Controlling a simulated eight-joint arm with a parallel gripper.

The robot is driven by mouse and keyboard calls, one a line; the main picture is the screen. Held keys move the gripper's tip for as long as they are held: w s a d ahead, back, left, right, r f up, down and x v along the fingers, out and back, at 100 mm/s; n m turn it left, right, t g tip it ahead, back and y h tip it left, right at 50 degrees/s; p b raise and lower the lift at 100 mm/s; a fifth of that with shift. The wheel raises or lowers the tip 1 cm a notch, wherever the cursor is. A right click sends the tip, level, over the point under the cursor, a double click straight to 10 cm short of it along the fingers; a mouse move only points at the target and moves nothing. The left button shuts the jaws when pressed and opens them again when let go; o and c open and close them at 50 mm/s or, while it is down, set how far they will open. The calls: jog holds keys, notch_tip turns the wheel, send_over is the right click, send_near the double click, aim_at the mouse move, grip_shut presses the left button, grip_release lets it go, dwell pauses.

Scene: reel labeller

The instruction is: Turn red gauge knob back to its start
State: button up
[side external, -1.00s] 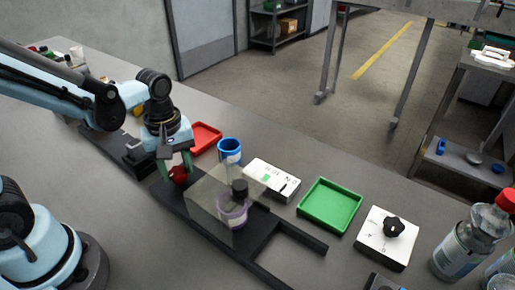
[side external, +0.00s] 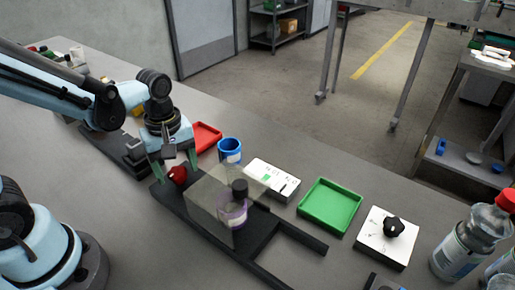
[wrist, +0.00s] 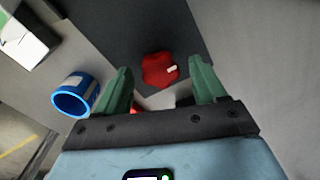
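The red gauge knob (side external: 177,175) sits on the left end of a dark fixture in the side view. In the wrist view the red knob (wrist: 158,70) is lobed, with a small white pointer mark toward its right. My gripper (side external: 174,167) is open above it, with one green finger on each side. In the wrist view my gripper (wrist: 160,70) shows clear gaps between both fingers and the knob. The gauge's scale cannot be made out.
A translucent guard (side external: 209,190) with a black-capped purple item (side external: 233,214) stands right of the knob. A blue cup (side external: 230,150), red tray (side external: 206,136), white labelled box (side external: 272,180) and green tray (side external: 330,205) are nearby. A black-knobbed white box (side external: 388,238) stands farther right.

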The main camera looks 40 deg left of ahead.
aim_at(177, 169)
jog(key=shift+r, duration=0.15)
notch_tip(177, 169, up, 12)
dwell(0.8)
jog(key=f+m+t, duration=0.1)
jog(key=m+t, duration=0.1)
jog(key=m, duration=0.2)
jog(key=f+m+t, duration=0.1)
jog(key=m+t, duration=0.1)
jog(key=m, duration=0.3)
jog(key=f+m+t, duration=0.1)
jog(key=m+t, duration=0.2)
jog(key=m, duration=0.1)
jog(key=shift+w+a+m, duration=0.25)
jog(key=shift+m, duration=0.05)
